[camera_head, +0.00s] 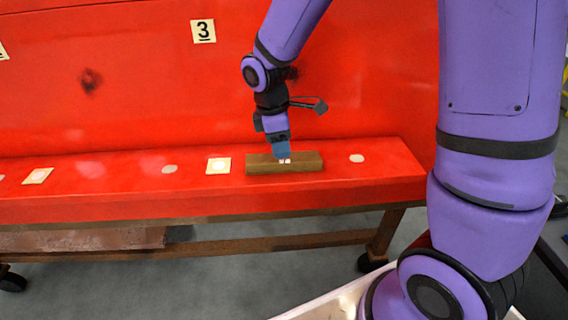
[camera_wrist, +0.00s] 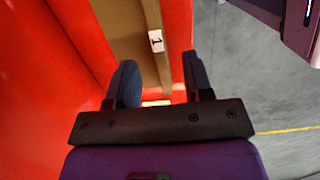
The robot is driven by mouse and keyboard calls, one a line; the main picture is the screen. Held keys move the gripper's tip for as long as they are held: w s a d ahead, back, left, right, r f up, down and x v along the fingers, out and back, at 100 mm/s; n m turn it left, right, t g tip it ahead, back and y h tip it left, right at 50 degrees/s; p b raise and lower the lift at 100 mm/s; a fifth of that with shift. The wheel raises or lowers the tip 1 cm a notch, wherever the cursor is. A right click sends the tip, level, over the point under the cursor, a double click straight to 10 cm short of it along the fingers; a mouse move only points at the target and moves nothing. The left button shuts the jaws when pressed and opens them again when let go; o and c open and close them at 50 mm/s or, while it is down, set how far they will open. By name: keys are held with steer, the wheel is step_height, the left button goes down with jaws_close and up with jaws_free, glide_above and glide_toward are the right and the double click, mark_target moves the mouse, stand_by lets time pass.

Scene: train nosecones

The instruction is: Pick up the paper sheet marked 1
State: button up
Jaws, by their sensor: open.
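A small white paper sheet marked 1 (camera_wrist: 156,41) lies on a long brown block (camera_wrist: 130,35) in the wrist view. In the head view my gripper (camera_head: 284,156) points down at the block's middle. Whether the fingers touch the block cannot be told.
The red ledge (camera_head: 120,200) runs along a tall red panel (camera_head: 140,60) bearing a sheet marked 3 (camera_head: 203,31). A cream square (camera_head: 218,166) lies just left of the block, another (camera_head: 37,176) at far left. Grey floor (camera_head: 300,270) lies in front.

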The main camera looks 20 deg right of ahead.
mark_target(284, 161)
steer(key=shift+d+f, duration=0.2)
steer(key=shift+f, duration=0.8)
steer(key=shift+d+f, duration=0.15)
steer(key=shift+f, duration=0.9)
steer(key=shift+d+f, duration=0.2)
steer(key=shift+f, duration=0.8)
jaws_close()
